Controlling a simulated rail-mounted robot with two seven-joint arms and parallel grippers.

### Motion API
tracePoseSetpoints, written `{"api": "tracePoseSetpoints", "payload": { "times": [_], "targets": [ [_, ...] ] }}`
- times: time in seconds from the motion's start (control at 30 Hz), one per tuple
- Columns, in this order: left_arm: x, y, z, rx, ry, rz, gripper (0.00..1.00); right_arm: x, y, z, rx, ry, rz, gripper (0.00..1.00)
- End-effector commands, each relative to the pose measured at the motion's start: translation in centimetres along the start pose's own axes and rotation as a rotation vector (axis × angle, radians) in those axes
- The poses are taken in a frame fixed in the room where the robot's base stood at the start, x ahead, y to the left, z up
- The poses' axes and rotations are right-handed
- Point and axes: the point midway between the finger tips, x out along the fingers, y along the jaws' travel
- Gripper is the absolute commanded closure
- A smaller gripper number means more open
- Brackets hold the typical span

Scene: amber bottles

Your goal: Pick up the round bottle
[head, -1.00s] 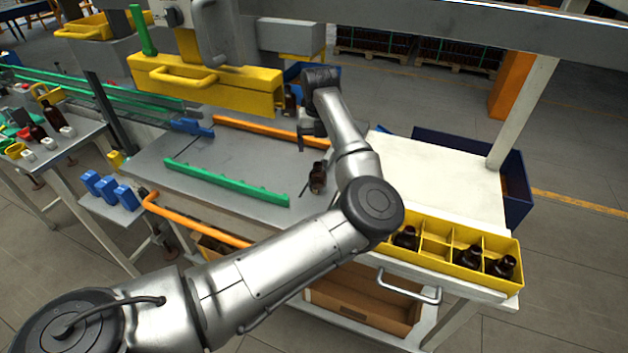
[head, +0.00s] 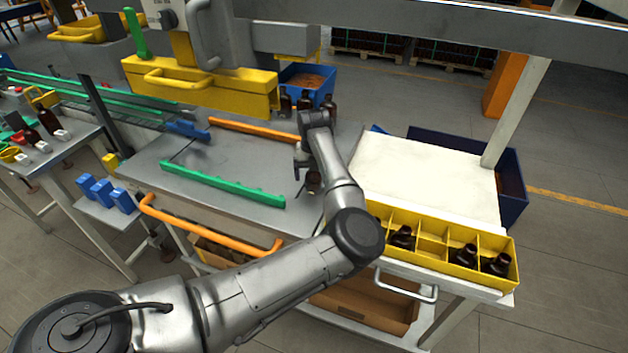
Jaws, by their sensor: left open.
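A dark amber bottle (head: 313,184) stands on the grey metal table (head: 235,165), near its right side. It is partly hidden by my left gripper and arm. I cannot tell from this view whether its body is round. My left gripper (head: 304,174) points down, open, right at the upper part of this bottle. I cannot tell whether the fingers are around it or touching it. More amber bottles stand at the back of the table, one (head: 285,105) at the left and one (head: 329,107) at the right. My right gripper is out of view.
A yellow divided crate (head: 432,249) at the right front holds dark bottles, with some cells empty. A green rail (head: 222,184) and an orange rail (head: 254,130) cross the table. A yellow machine housing (head: 200,88) hangs over its back. A white board (head: 425,180) lies clear at right.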

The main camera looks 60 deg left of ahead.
Motion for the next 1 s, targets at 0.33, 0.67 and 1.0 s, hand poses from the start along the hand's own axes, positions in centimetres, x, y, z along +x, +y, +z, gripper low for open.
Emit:
{"api": "tracePoseSetpoints", "payload": {
  "times": [0.33,0.67,1.0],
  "targets": [
    [0.94,0.02,0.02,0.000,-0.002,0.000,0.14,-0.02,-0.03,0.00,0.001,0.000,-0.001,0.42],
    [0.92,0.01,0.01,0.000,-0.001,0.000,0.46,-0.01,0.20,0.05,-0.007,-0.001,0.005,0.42],
    [0.88,0.00,0.02,0.000,-0.002,0.000,0.67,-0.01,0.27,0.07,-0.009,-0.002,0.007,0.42]
  ]
}}
